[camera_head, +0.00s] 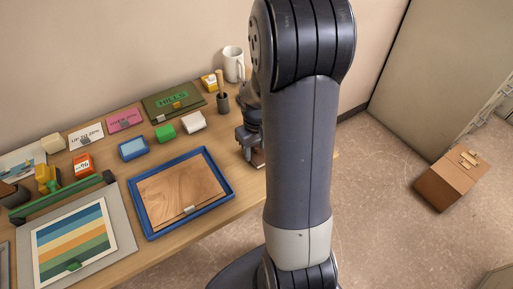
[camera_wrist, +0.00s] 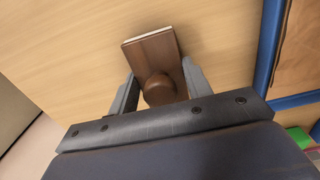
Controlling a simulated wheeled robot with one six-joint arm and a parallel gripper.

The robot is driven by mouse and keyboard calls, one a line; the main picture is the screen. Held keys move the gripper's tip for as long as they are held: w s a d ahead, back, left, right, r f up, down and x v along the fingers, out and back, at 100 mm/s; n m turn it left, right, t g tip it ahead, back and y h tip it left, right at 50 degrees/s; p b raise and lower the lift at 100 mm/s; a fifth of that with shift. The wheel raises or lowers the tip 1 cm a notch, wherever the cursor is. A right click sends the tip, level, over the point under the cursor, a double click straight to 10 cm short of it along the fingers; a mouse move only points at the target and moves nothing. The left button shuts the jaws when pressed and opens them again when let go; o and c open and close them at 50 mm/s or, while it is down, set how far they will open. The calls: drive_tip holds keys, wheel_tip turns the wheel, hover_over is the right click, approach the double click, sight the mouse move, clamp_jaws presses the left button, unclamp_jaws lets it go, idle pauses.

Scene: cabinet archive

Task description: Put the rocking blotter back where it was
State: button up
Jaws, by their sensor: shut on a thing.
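The rocking blotter (camera_wrist: 152,52) is a brown wooden block with a round knob and a pale edge at its far end. In the wrist view it sits between the two fingers of my gripper (camera_wrist: 160,88), which is shut on it. In the head view my gripper (camera_head: 247,140) is over the right end of the desk, partly hidden by my arm. A small brown part of the blotter (camera_head: 258,158) shows below it. I cannot tell whether the blotter touches the desk top.
A blue tray (camera_head: 228,187) with a wooden board lies left of my gripper on the desk (camera_head: 135,259). A dark pen cup (camera_head: 223,104), a white mug (camera_head: 233,64), a white block (camera_head: 193,122) and a green block (camera_head: 165,133) stand behind. A cardboard box (camera_head: 446,181) is on the floor.

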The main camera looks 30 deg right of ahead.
drive_tip(key=shift+f, duration=0.2)
drive_tip(key=o, duration=1)
drive_tip(key=shift+c, duration=0.2)
drive_tip(key=shift+r, duration=0.15)
wheel_tip(320, 180, up, 12)
drive_tip(key=shift+r, duration=0.1)
